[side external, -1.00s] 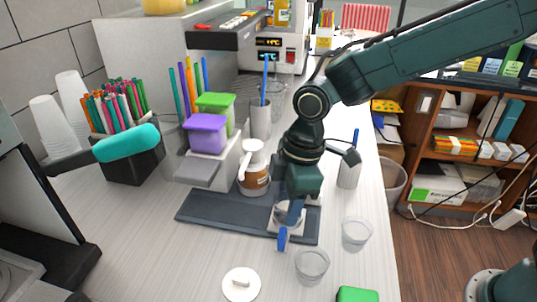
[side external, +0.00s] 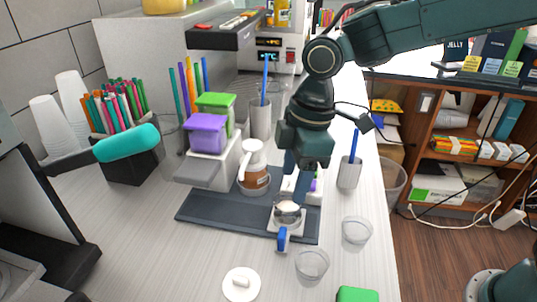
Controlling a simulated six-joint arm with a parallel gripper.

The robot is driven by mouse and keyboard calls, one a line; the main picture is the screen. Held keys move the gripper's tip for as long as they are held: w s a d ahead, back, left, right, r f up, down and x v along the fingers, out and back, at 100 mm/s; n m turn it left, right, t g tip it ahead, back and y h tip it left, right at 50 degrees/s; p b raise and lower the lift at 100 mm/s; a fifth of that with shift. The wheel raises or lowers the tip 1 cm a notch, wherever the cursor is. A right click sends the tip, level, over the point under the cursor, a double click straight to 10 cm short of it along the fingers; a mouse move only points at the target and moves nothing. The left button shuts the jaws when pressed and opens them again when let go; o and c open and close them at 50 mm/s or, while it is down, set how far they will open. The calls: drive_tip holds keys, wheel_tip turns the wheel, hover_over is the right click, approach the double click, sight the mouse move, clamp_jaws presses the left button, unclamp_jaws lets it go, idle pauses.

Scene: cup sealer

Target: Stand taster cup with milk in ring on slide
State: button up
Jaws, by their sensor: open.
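A small clear taster cup with white milk (side external: 287,210) stands, apparently upright, at the ring on the pale slide (side external: 298,228); its exact seating in the ring is too small to tell. The slide has a blue handle (side external: 283,240) at its front and sits on the dark base tray (side external: 215,213). My gripper (side external: 296,192) is open, pointing down just above and slightly behind the cup. Its fingers hide part of the slide's back, and whether they still touch the cup's rim cannot be told.
Two clear empty cups (side external: 356,231) and (side external: 311,264) stand right and front. A white round lid (side external: 241,284) and a green block (side external: 357,295) lie in front. Counter at front left is clear.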

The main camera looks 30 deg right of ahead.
wheel_tip(320, 180, up, 6)
drive_tip(key=shift+s+d, duration=0.2)
drive_tip(key=shift+d, duration=0.2)
idle(0.5)
drive_tip(key=s+d+r+m+t, duration=0.1)
drive_tip(key=s+d+r+m, duration=0.1)
drive_tip(key=s+d+m, duration=0.3)
drive_tip(key=s+d+r+m+t, duration=0.1)
drive_tip(key=s+d+r+m, duration=0.15)
drive_tip(key=d, duration=0.55)
drive_tip(key=s+d+f+m+t+h, duration=0.1)
drive_tip(key=s+d+f+m, duration=0.3)
drive_tip(key=s, duration=0.7)
drive_tip(key=d+m+t, duration=0.1)
drive_tip(key=d+m, duration=0.1)
drive_tip(key=d, duration=0.2)
drive_tip(key=shift+d+t+h, duration=0.15)
drive_tip(key=shift+t+h, duration=0.15)
drive_tip(key=shift+t, duration=0.1)
